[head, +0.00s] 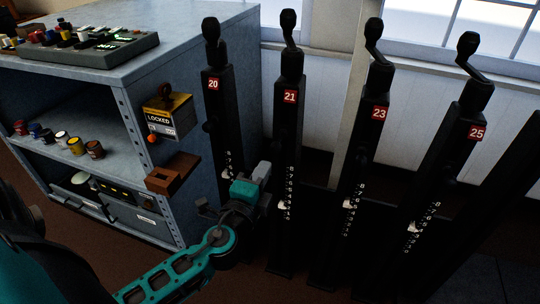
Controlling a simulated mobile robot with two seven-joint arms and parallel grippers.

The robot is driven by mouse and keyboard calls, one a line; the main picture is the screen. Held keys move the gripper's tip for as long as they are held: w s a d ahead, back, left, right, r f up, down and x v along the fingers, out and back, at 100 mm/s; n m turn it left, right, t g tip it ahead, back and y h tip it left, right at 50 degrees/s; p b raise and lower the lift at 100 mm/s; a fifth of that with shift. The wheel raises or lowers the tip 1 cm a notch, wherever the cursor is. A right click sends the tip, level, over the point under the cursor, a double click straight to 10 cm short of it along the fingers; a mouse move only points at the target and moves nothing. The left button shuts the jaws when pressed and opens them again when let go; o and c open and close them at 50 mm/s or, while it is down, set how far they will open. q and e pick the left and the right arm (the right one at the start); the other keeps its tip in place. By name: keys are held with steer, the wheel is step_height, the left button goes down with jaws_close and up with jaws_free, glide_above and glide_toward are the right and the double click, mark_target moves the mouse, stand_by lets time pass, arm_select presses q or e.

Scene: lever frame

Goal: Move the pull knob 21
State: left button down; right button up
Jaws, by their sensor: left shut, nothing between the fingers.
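Lever 21 is a dark upright post with a red plate marked 21 (290,97). A black handle knob (288,20) tops it on a short crank. A small dark bump shows on the post's left side below the plate, too dark to make out. A white pointer (285,205) sits beside its number scale. My left gripper (262,172), teal and grey, is shut and empty. In the picture it lies just left of the post's lower half, well below the plate. I cannot tell whether it touches the post. My right gripper is not in view.
Similar posts stand alongside: lever 20 (214,84) to the left, lever 23 (380,113) and lever 25 (477,133) to the right. A grey-blue cabinet (215,40) stands at left. It carries a LOCKED box (167,116) and a brown wooden bracket (172,174).

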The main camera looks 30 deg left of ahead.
mark_target(274, 149)
arm_select(q)
steer(key=shift+x, duration=2.35)
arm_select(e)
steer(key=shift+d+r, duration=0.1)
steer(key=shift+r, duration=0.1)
arm_select(q)
steer(key=shift+w, duration=0.1)
steer(key=x, duration=0.2)
steer(key=shift+w+a, duration=0.1)
steer(key=shift+w, duration=0.2)
steer(key=shift+r, duration=0.2)
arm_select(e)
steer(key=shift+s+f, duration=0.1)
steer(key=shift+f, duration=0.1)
arm_select(q)
steer(key=shift+a, duration=0.1)
